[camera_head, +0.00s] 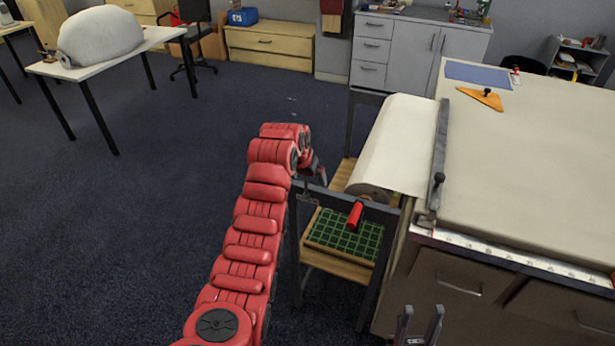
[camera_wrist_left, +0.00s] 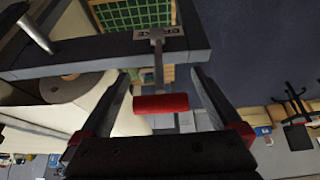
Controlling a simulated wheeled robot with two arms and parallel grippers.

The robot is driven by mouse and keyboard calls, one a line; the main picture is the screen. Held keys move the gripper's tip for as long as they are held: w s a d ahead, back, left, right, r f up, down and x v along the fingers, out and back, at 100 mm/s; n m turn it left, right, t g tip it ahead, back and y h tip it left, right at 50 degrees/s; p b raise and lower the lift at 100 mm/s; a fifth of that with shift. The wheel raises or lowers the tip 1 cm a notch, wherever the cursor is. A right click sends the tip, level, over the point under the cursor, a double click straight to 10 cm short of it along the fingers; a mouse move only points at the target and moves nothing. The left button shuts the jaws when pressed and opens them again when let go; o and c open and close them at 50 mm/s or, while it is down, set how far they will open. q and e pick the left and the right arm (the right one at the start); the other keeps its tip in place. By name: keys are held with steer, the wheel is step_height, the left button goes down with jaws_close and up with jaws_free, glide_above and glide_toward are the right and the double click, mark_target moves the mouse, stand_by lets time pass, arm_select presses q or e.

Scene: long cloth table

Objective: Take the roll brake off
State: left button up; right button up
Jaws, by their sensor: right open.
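The brake lever is a thin metal arm with a red grip (camera_wrist_left: 161,103), fixed by a slotted plate (camera_wrist_left: 156,33) to the dark frame bar. My left gripper (camera_wrist_left: 163,88) is open, its fingers spread on either side of the red grip with gaps to both. In the head view my left gripper (camera_head: 318,168) is at the frame's left end and hides most of the lever. The pale roll (camera_head: 388,150) lies in the frame, its sheet running onto the table. A separate red handle (camera_head: 355,215) sits near the roll's end. My right gripper (camera_head: 420,324) is open and empty at the bottom edge.
The long cloth table (camera_head: 540,170) fills the right side, with a metal bar (camera_head: 440,150) along its near-left edge. A green gridded mat (camera_head: 343,235) lies on a wooden shelf under the roll. Open carpet is left of my arm.

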arm_select(q)
steer(key=shift+r, duration=0.1)
steer(key=shift+s+a+r, duration=0.15)
steer(key=shift+s+r, duration=0.15)
steer(key=shift+r, duration=0.2)
steer(key=p+v, duration=0.7)
steer(key=v, duration=0.9)
steer(key=shift+w, duration=0.1)
